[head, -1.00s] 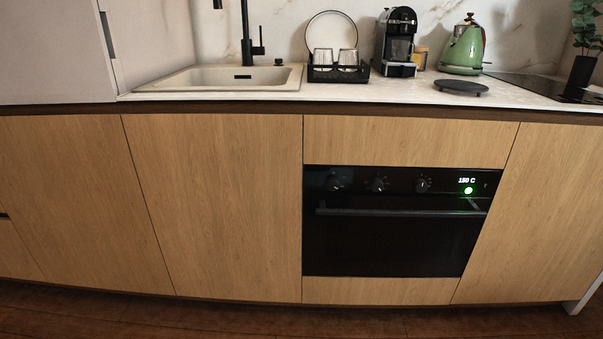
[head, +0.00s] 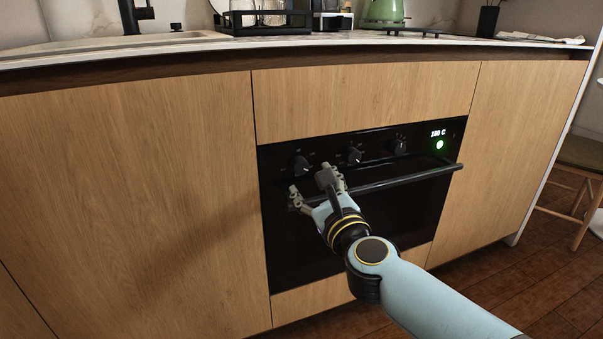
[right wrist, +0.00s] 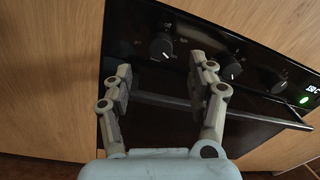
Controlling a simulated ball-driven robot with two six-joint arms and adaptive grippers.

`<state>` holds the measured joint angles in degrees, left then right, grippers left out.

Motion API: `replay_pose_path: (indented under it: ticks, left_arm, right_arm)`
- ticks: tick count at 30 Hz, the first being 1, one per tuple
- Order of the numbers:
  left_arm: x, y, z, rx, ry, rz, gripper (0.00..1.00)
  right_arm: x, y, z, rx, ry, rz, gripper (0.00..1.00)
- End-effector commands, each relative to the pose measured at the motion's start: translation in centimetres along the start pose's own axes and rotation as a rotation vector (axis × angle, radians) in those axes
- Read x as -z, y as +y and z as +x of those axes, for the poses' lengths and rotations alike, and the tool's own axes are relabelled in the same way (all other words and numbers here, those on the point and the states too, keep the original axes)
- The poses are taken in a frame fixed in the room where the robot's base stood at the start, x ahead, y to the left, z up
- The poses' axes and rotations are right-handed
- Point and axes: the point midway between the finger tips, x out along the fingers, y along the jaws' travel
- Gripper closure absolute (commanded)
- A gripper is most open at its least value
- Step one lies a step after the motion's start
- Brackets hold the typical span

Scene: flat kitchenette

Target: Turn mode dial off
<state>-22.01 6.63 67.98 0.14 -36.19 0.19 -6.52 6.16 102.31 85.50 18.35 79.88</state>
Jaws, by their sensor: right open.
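The black oven has three dials on its top panel: a left dial (head: 300,165), a middle dial (head: 354,156) and a right dial (head: 399,146). The labels are too small to tell which is the mode dial. The display (head: 438,133) reads 150 C, with a green light below it. My right gripper (head: 311,183) is open and empty in front of the oven, just below the left dial. In the right wrist view its two fingers stand apart, with the left dial (right wrist: 161,46) beyond and between their tips. My left gripper is out of view.
The oven's handle bar (head: 405,179) runs across below the dials, close to my right gripper. Wood cabinet fronts (head: 150,180) flank the oven. A wooden chair (head: 580,160) stands at the far right. The countertop (head: 180,45) holds a dish rack and a green kettle (head: 384,10).

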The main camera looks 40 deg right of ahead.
Motion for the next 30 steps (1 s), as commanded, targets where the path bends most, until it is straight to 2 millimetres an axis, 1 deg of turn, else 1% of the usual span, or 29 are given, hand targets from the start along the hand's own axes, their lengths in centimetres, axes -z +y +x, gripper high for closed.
replay_pose_path:
  ticks: [1, 3, 6, 9, 12, 15, 23, 30]
  left_arm:
    - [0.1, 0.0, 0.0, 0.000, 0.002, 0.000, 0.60]
    - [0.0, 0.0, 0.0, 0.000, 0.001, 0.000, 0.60]
    - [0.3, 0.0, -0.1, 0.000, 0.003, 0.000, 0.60]
    - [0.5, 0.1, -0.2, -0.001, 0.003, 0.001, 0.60]
    - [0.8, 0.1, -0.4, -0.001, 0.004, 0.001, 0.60]
    - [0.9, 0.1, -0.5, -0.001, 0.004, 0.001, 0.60]
    - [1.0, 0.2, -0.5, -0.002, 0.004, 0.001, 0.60]
    - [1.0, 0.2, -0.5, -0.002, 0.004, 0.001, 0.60]
  right_arm:
    - [-0.1, 0.0, 1.2, 0.000, -0.003, -0.001, 0.42]
    - [-0.1, 0.0, 2.6, 0.000, -0.003, -0.003, 0.42]
    - [0.0, 0.0, 4.5, -0.001, -0.002, -0.003, 0.42]
    - [0.1, 0.1, 5.9, -0.001, -0.001, -0.005, 0.42]
    - [0.1, 0.1, 6.9, -0.002, 0.000, -0.004, 0.42]
    - [0.1, 0.1, 7.3, -0.002, 0.001, -0.005, 0.42]
    - [0.1, 0.1, 7.4, -0.002, 0.001, -0.006, 0.42]
    - [0.1, 0.1, 7.4, -0.002, 0.001, -0.006, 0.73]
